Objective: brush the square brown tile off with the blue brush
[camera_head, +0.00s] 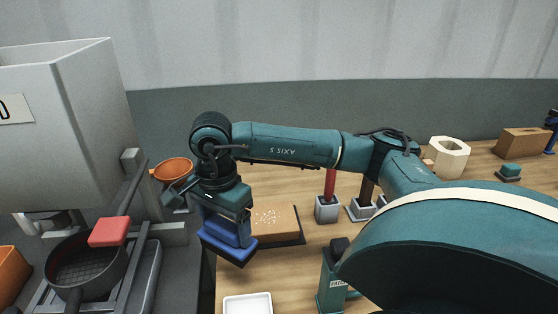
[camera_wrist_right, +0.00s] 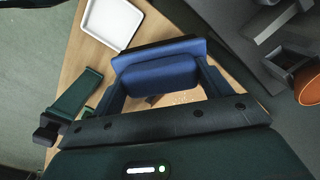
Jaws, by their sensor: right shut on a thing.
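The square brown tile (camera_head: 275,220) lies on a dark flat base on the wooden table, with pale specks scattered over its top. My right gripper (camera_head: 226,222) is shut on the blue brush (camera_head: 226,243), left of the tile. In the right wrist view, the blue brush (camera_wrist_right: 160,74) sits between the two fingers of my right gripper (camera_wrist_right: 162,84). The brush looks close to the tile's left side, and I cannot tell whether they touch. Pale specks show between the fingers in the wrist view. My left gripper is not in view.
A white tray (camera_head: 248,304) lies at the front. A green stand (camera_head: 332,283) is to its right. A red-handled tool stands in a grey block (camera_head: 327,209) behind. A grey hopper (camera_head: 60,125), a mesh pan (camera_head: 85,265) and an orange bowl (camera_head: 174,168) are at left.

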